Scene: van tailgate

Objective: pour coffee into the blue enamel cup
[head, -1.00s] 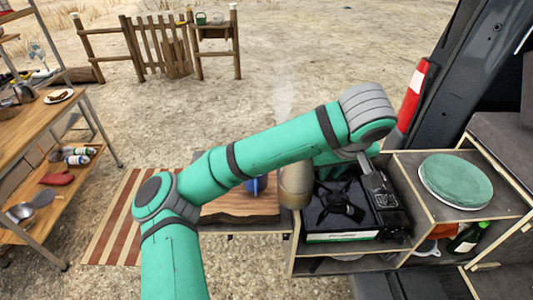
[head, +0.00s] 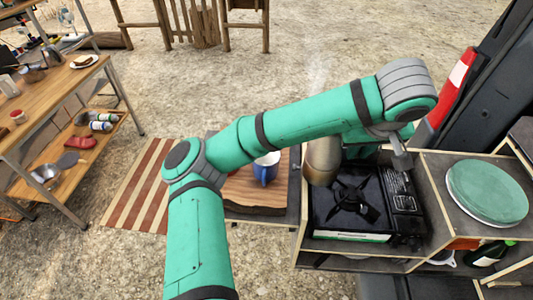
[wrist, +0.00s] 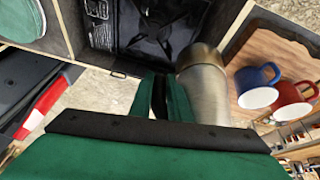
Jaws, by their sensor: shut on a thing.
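The blue enamel cup (head: 266,168) stands on the wooden board (head: 262,208), left of the stove and partly behind my arm in the head view. It also shows in the wrist view (wrist: 257,87), beside a red cup (wrist: 293,103) that my arm hides in the head view. My gripper (wrist: 160,98) is shut on the dark handle of a metal coffee pot (wrist: 205,88). The pot (head: 323,160) looks upright near the stove's back left corner, with faint steam above it. My arm hides the gripper in the head view. The pot's spout and contents are not visible.
The black camp stove (head: 362,205) sits in the tailgate unit, right of the board. A round green-topped thing (head: 487,191) is farther right. A wooden shelf table (head: 50,98) stands at left. A striped mat (head: 138,190) lies on the ground.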

